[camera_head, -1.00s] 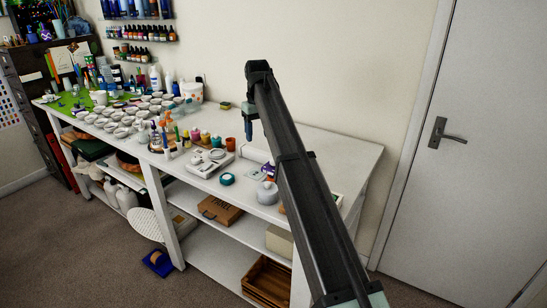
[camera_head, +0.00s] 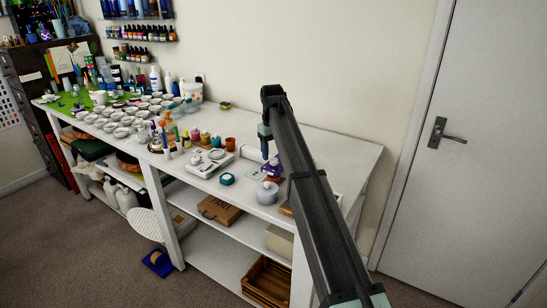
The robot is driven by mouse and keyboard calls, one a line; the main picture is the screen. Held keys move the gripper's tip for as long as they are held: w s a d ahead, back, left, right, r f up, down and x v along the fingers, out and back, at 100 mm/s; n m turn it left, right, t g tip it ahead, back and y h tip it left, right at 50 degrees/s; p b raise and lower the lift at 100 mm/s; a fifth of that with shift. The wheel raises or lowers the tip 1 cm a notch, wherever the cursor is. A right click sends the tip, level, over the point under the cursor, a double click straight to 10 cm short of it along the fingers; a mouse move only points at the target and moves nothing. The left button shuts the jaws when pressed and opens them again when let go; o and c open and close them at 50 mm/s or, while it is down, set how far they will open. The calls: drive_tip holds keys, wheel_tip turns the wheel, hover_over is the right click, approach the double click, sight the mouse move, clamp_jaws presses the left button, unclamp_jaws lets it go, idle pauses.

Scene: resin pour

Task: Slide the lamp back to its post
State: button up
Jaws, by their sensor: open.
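My gripper (camera_head: 265,152) hangs pointing down over the right part of the white workbench, at the end of my dark arm. Its jaws are open, and the fingers are too small here to show detail. A small purple object (camera_head: 273,168) stands just below and beside it, partly behind my arm; it may be the lamp, but I cannot tell for sure. A pale low piece (camera_head: 249,153) lies to the left of the gripper, partly hidden. I cannot make out a post. Whether the gripper touches anything is not clear.
A grey lidded pot (camera_head: 267,192), a teal round item (camera_head: 227,179) and a white scale-like device (camera_head: 207,162) stand near the front edge. Many white cups (camera_head: 130,118) and bottles crowd the left. The bench's back right (camera_head: 335,148) is clear.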

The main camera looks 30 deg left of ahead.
drive_tip(key=shift+f, duration=1.35)
drive_tip(key=shift+c, duration=0.3)
clamp_jaws()
